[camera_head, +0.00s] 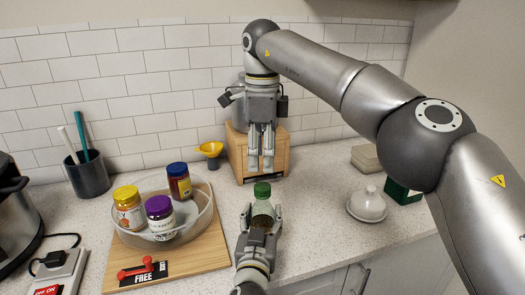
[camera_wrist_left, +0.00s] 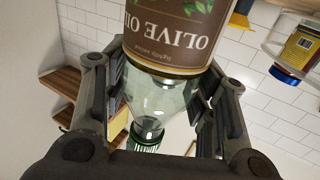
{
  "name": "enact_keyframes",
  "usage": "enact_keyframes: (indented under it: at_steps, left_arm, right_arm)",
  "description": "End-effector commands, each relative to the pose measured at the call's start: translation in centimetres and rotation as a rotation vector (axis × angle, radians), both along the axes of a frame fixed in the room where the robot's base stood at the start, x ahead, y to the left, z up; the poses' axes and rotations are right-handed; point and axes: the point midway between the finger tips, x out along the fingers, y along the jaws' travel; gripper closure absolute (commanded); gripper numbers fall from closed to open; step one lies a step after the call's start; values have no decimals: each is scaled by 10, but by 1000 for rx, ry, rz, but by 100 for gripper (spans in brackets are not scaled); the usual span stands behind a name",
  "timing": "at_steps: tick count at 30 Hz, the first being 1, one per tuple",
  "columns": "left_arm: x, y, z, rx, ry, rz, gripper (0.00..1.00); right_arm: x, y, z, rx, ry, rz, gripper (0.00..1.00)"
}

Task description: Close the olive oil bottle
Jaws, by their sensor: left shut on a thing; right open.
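The olive oil bottle (camera_head: 262,208) is clear glass with a brown label and a green cap (camera_head: 262,190) at its top. My left gripper (camera_head: 262,214) is shut on the bottle and holds it upright in front of the counter. In the left wrist view the bottle (camera_wrist_left: 165,90) appears inverted between the fingers, with the green cap (camera_wrist_left: 148,138) at its neck. How tightly the cap sits cannot be told. My right gripper (camera_head: 261,163) points down above the cap, open by a narrow gap and empty, apart from the cap.
A wooden box (camera_head: 283,158) stands behind the right gripper, with a yellow funnel (camera_head: 209,149) beside it. A glass bowl (camera_head: 203,222) with several jars sits on a wooden board (camera_head: 190,262) at left. A white lidded dish (camera_head: 367,205) is at right.

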Motion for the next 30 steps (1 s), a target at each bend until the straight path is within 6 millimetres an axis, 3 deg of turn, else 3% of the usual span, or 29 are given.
enact_keyframes:
  at_steps: [15,28,30]
  left_arm:
    - [0,0,-1,1,3,0,100]
    - [0,0,-1,1,2,0,100]
    - [0,0,-1,1,2,0,100]
  right_arm:
    - [0,-1,-67,0,2,-1,47]
    - [0,0,-76,1,0,-2,47]
    - [0,0,-76,1,0,-2,54]
